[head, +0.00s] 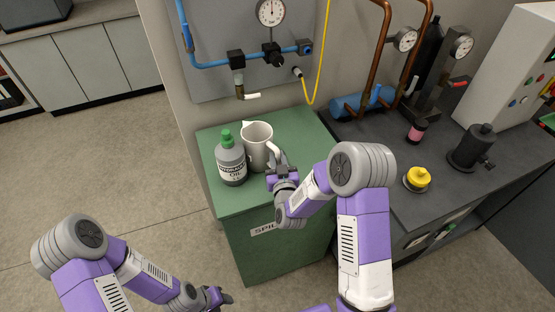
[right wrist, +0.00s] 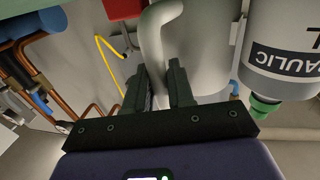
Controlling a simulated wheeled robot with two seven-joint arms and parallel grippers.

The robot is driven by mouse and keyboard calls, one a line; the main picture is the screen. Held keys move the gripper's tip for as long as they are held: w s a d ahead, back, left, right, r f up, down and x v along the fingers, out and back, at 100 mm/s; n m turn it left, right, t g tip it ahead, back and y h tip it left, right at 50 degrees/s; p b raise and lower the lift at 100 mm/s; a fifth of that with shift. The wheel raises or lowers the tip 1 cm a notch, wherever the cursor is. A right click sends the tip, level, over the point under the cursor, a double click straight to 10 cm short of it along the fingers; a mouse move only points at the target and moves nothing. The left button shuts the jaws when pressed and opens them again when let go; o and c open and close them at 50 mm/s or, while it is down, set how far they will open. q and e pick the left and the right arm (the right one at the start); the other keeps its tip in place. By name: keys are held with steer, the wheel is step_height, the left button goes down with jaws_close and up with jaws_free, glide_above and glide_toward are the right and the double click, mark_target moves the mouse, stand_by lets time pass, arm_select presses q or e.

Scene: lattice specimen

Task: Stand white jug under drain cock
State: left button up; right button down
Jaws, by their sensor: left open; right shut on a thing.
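The white jug (head: 256,150) is upright at the green cabinet top, beside the oil bottle; I cannot tell whether its base touches. My right gripper (head: 280,167) is shut on the jug's handle, which shows between the fingers (right wrist: 159,82) in the right wrist view, with the jug body (right wrist: 205,50) beside it. The drain cock (head: 239,88), with a white lever, hangs from the grey wall panel above and slightly left of the jug in the head view. My left gripper (head: 218,297) is low at the bottom of the head view, away from the jug.
The grey oil bottle (head: 231,163) with a green cap stands close left of the jug. A yellow hose (head: 322,60) hangs at the right. A dark bench (head: 375,155) adjoins on the right, bearing a yellow-topped item (head: 417,178).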

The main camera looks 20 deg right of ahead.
steer(key=c, duration=1)
jaws_free()
